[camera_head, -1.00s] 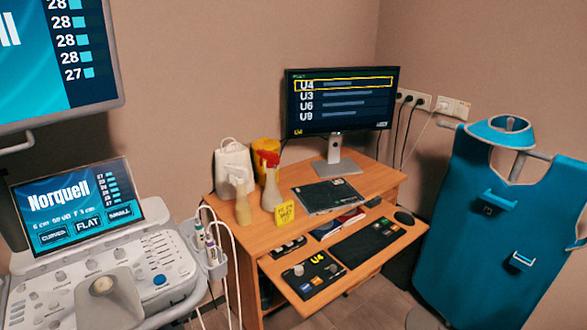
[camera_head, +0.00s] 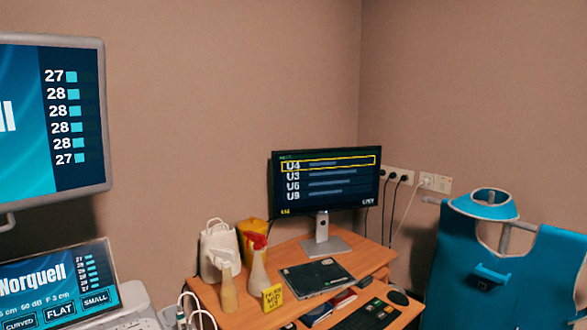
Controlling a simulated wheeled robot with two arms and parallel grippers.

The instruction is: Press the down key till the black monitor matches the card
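The black monitor (camera_head: 325,192) stands on the wooden desk against the wall. Its screen lists U4, U3, U6 and U9 from top to bottom, each with a bar beside it. A yellow frame surrounds the top row, U4. A small yellow card (camera_head: 272,298) with dark writing stands at the desk's front left; its text is too small to read surely. A dark keyboard or key pad (camera_head: 370,315) shows at the bottom edge, cut off. I cannot make out a down key. Neither of my grippers is in view.
Two bottles (camera_head: 228,290), a white container (camera_head: 220,250) and a yellow bin (camera_head: 252,238) stand on the desk's left. A dark flat case (camera_head: 316,278) lies before the monitor. An ultrasound console (camera_head: 60,290) is at left, a teal apron (camera_head: 500,265) at right.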

